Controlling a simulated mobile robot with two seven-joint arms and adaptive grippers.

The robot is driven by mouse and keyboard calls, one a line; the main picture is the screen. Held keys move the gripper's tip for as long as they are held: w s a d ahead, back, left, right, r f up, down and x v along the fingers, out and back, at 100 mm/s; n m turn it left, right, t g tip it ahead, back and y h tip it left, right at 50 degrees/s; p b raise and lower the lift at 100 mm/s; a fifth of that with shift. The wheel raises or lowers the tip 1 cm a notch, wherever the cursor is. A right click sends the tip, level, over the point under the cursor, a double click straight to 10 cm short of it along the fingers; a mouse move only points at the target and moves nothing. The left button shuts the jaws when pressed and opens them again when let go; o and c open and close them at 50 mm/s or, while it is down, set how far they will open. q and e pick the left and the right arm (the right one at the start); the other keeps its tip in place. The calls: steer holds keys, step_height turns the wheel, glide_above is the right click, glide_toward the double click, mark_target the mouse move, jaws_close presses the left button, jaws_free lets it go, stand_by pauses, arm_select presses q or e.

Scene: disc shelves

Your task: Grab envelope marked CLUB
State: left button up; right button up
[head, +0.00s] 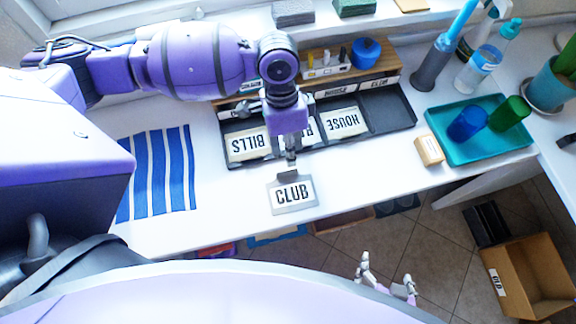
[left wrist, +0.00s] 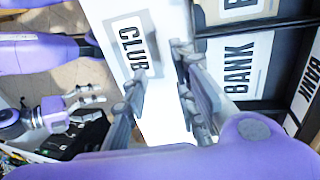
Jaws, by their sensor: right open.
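The envelope marked CLUB (head: 292,194) lies on the white table near its front edge. It also shows in the left wrist view (left wrist: 132,45), with its lower part behind one finger. My left gripper (head: 290,160) points down just behind the envelope. In the left wrist view its fingers (left wrist: 155,90) are apart, with bare table between them. One finger overlaps the envelope in that view; I cannot tell whether they touch. My right gripper (head: 386,278) is open and empty, low in front of the table; it also shows in the left wrist view (left wrist: 75,110).
A black tray (head: 400,108) holds envelopes marked BILLS (head: 248,145) and HOUSE (head: 344,122), with another partly hidden behind my left gripper. A teal tray (head: 452,152) with cups and a small box (head: 429,150) stand to the right. A striped cloth (head: 158,172) lies left.

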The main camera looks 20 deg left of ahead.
mark_target(291, 190)
arm_select(q)
steer(key=x, duration=0.6)
steer(key=shift+s+a+f, duration=0.15)
steer(key=shift+s+a, duration=0.05)
steer(key=shift+a, duration=0.15)
jaws_close()
